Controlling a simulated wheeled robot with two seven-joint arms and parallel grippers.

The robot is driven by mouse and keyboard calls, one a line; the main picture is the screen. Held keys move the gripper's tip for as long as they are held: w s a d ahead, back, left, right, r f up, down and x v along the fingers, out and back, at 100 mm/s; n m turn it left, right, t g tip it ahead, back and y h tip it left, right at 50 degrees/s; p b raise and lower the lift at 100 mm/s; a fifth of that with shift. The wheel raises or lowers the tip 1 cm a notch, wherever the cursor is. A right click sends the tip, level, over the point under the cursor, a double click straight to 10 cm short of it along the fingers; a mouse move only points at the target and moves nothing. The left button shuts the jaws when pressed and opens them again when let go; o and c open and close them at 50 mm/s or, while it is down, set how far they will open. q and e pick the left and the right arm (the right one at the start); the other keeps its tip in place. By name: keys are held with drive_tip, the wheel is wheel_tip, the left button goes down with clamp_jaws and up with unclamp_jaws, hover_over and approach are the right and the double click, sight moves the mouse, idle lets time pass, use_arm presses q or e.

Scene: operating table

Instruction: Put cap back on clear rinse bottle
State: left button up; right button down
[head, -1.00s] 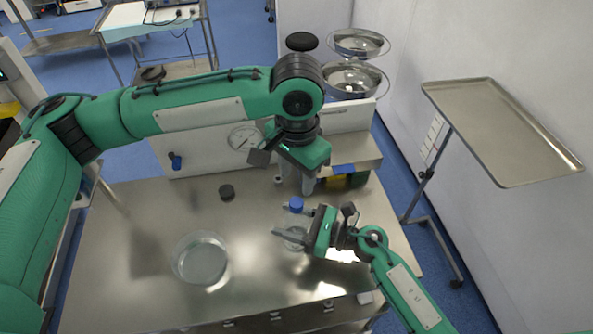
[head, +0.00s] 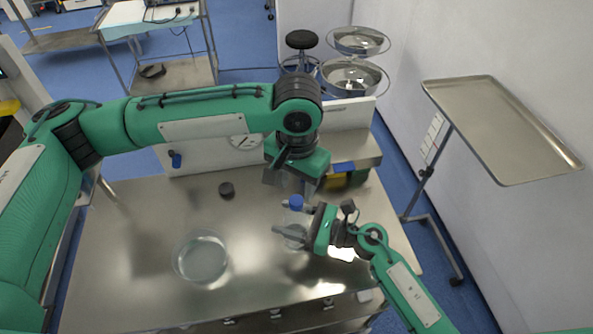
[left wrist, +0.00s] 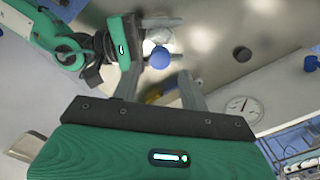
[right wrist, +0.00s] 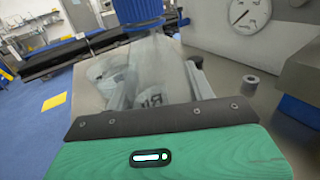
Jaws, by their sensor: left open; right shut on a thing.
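The clear bottle (head: 293,236) stands on the steel table, with its blue cap (head: 296,202) showing at its top. The cap also shows in the left wrist view (left wrist: 159,58) and at the top edge of the right wrist view (right wrist: 138,10). Whether it is seated on the neck, I cannot tell. My right gripper (head: 290,233) is shut around the bottle's body; its fingers flank the lettered bottle (right wrist: 150,90) in the right wrist view. My left gripper (head: 289,187) is open and points down above the cap, which appears just beyond and between its fingertips (left wrist: 158,72).
A round glass dish (head: 200,258) and a small dark cylinder (head: 226,190) are on the table to the left. A white unit with a round gauge (head: 243,141) stands along the back. A steel tray on a stand (head: 505,130) is at right.

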sight(296, 199)
use_arm(q)
drive_tip(key=shift+f, duration=2.2)
clamp_jaws()
drive_tip(key=shift+o, duration=0.8)
unclamp_jaws()
drive_tip(key=shift+r, duration=0.1)
